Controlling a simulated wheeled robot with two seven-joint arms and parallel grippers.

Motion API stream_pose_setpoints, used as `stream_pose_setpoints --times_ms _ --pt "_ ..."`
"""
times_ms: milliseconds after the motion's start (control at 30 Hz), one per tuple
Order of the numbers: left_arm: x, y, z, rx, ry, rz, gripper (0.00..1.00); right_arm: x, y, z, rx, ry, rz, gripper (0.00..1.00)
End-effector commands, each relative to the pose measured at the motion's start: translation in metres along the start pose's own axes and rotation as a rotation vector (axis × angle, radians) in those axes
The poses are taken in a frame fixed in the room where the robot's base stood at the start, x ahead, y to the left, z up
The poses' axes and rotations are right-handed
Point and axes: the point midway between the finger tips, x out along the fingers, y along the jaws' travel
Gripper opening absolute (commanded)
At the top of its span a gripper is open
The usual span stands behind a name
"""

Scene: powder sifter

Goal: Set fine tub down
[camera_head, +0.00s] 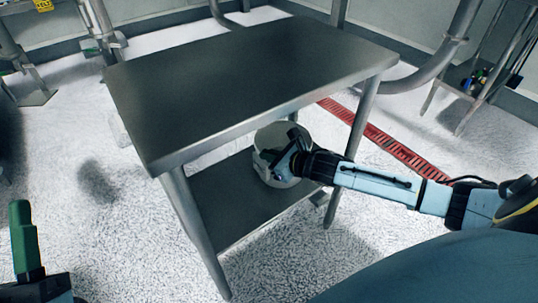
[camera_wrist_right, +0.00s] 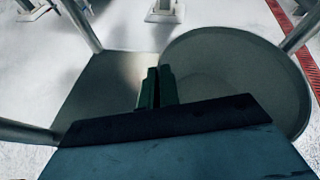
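The fine tub (camera_head: 268,172) is a round, pale, open tub on the lower-shelf side of the steel table, under the front edge of the tabletop. It looks upright and at shelf height; contact with the shelf cannot be made out. My right gripper (camera_head: 284,158) reaches in from the right to its rim. In the right wrist view, the gripper's green fingers (camera_wrist_right: 156,88) are close together at the left rim of the tub (camera_wrist_right: 235,75), with the wall between them. My left gripper (camera_head: 25,240) shows its green finger at the lower left, away from the table; its opening cannot be told.
The tabletop (camera_head: 240,80) above is bare. The lower shelf (camera_head: 235,205) is clear to the left of the tub. Steel table legs (camera_head: 195,235) flank the shelf. A red floor grating (camera_head: 385,140) runs behind, and a rack (camera_head: 480,85) stands at the far right.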

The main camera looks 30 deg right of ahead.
Motion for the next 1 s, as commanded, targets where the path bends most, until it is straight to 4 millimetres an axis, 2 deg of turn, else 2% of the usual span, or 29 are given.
stream_pose_setpoints --times_ms 33,167,567,767,1000 --pt "0.000 0.000 0.000 0.000 0.002 0.000 0.36 0.000 0.000 -0.001 0.000 0.001 0.000 0.09" --pt "0.000 0.000 0.000 0.000 0.001 0.000 0.36 0.000 0.000 -0.001 0.000 0.001 0.000 0.26" --pt "0.002 0.000 0.001 0.000 -0.022 -0.001 0.36 -0.005 0.000 0.001 0.000 0.001 0.001 0.26" --pt "0.002 -0.002 0.017 0.001 -0.186 -0.005 0.36 -0.031 0.000 0.002 0.000 0.004 0.002 0.26" --pt "-0.013 -0.010 0.058 0.015 -0.451 -0.023 0.36 -0.058 0.000 0.002 0.001 0.002 0.001 0.26"
